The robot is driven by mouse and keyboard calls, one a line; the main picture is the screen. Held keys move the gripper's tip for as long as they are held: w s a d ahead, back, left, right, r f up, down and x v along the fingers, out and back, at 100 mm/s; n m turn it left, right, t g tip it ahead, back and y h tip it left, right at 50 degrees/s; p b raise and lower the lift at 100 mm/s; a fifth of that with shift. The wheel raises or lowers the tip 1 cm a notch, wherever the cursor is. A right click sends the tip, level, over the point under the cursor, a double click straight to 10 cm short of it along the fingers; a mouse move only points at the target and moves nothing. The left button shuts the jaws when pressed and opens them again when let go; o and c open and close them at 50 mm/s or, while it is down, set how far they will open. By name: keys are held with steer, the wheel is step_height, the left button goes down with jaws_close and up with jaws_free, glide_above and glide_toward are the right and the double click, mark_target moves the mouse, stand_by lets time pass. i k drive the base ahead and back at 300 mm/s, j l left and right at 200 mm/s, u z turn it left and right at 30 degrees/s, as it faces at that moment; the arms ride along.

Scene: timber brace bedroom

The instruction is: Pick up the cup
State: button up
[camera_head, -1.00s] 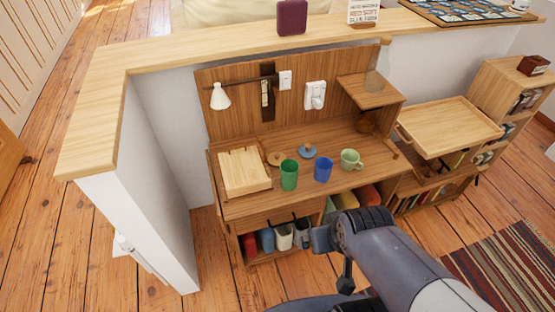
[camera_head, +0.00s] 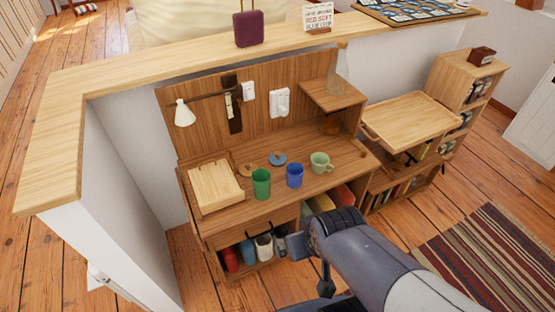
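Three cup-like vessels stand upright in a row on the wooden desk (camera_head: 235,218): a dark green tumbler (camera_head: 261,184), a blue tumbler (camera_head: 294,176) and a pale green mug (camera_head: 320,163) with a handle on its right. They stand apart from one another. My arm reaches in from the lower right, with its dark end in front of the desk and lower in the picture than the cups. My gripper (camera_head: 326,286) seems to be the small dark part hanging there; its fingers cannot be made out. Nothing is seen held in it.
A lamp (camera_head: 184,114) hangs above. A raised shelf (camera_head: 332,95) and a wooden tray (camera_head: 410,118) are at right. Bottles (camera_head: 247,251) fill the lower shelf.

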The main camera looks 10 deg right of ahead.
mark_target(319, 161)
steer(key=i+l+z, duration=0.6)
steer(key=z, duration=0.15)
steer(key=l, duration=0.1)
